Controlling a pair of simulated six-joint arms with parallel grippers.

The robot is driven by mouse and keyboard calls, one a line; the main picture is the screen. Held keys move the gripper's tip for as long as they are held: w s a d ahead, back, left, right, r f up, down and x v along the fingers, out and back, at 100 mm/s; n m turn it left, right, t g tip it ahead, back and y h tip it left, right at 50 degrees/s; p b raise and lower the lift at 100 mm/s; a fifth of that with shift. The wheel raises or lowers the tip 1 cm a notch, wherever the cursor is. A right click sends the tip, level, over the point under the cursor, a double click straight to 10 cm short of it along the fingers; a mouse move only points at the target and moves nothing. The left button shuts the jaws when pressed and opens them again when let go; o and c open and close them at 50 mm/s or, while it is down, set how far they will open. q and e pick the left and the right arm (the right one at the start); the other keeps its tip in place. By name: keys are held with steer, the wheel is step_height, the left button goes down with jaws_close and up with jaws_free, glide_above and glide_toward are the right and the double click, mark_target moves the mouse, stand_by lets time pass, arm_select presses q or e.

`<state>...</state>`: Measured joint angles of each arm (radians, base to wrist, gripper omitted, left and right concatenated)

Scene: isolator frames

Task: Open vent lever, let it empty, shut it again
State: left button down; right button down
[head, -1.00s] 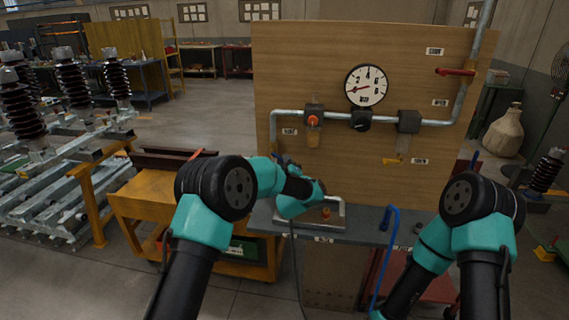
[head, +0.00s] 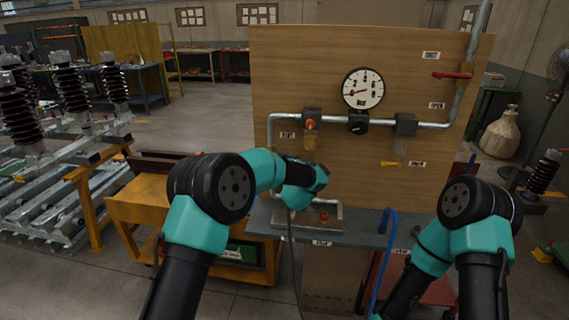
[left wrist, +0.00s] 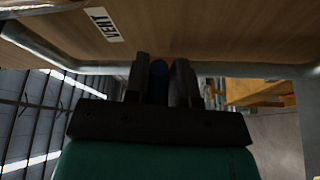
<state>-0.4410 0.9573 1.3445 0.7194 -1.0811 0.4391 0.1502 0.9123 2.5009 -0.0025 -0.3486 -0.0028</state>
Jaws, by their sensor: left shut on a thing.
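My left gripper (left wrist: 160,78) is shut on a blue lever handle (left wrist: 159,84), which shows between its two dark fingers in the left wrist view. A white VENT label (left wrist: 103,23) is on the wooden board beside it. In the head view my left wrist is in front of the board's lower left, and the fingers and the lever are hidden behind it. The round gauge (head: 363,88) on the board has its red needle pointing left and slightly down, near the low end. My right gripper is not in view; only its arm shows at the right.
A galvanised pipe (head: 434,124) crosses the wooden board (head: 290,60). It carries an orange-knobbed unit (head: 311,119), a black knob (head: 358,124) and a grey block (head: 405,124). A red lever (head: 452,75) is at upper right. A blue hose (head: 381,250) hangs over the bench front.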

arm_select(q)
steer(key=shift+d+r+n, duration=0.1)
steer(key=shift+r+n, duration=0.4)
steer(key=shift+r, duration=0.3)
steer(key=c, duration=1.3)
jaws_free()
steer(key=shift+o, duration=1.2)
steer(key=shift+f, duration=0.25)
steer(key=shift+s+f, duration=0.1)
